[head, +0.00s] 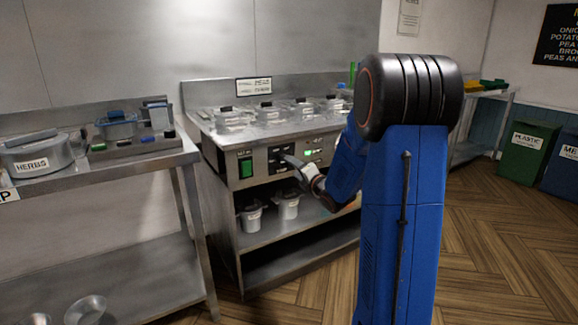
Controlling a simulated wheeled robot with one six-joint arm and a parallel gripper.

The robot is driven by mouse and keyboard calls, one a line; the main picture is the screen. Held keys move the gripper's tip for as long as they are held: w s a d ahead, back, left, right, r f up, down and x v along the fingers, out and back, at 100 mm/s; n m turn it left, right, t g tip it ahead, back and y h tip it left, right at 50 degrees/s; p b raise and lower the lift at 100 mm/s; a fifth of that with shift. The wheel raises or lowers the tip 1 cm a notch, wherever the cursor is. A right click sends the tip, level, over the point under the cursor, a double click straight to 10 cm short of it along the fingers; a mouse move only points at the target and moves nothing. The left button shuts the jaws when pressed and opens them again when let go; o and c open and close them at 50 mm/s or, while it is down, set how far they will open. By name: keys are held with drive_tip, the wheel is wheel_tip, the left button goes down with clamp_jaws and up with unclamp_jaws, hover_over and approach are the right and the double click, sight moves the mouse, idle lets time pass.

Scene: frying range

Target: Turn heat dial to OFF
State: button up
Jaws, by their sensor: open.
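The control panel (262,160) is on the front of the metal frying range. It bears a green switch (246,168), dark dial-like controls (280,152) and small green-lit labels (313,153). The heat dial's pointer and markings are too small to read, and I cannot tell which control it is. My gripper (291,161) is open in front of the panel, close to the dark controls, and covers part of them. I cannot tell whether it touches a dial. My blue arm hides the right end of the panel.
Several lidded containers (265,110) stand on the range top. A steel table (100,165) with an herbs pot (35,160) is at left. Wooden floor (500,250) is clear at right, before the bins (523,150).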

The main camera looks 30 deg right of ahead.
drive_tip(key=s, duration=1.1)
drive_tip(key=shift+s+d+r, duration=0.1)
drive_tip(key=shift+r, duration=0.05)
drive_tip(key=s+a+f+m+g, duration=0.1)
drive_tip(key=s+a+m+g, duration=0.3)
drive_tip(key=s+a+m, duration=0.3)
drive_tip(key=s+a+f+m+g, duration=0.1)
drive_tip(key=s+a+m+g, duration=0.3)
drive_tip(key=s, duration=1.2)
drive_tip(key=s+a+f+m+g, duration=0.1)
drive_tip(key=s+a+m+g, duration=0.4)
drive_tip(key=s+a+m, duration=0.6)
drive_tip(key=shift+s+a+f+m, duration=0.2)
drive_tip(key=shift+s+m, duration=0.35)
drive_tip(key=shift+m, duration=0.35)
drive_tip(key=shift+d, duration=0.1)
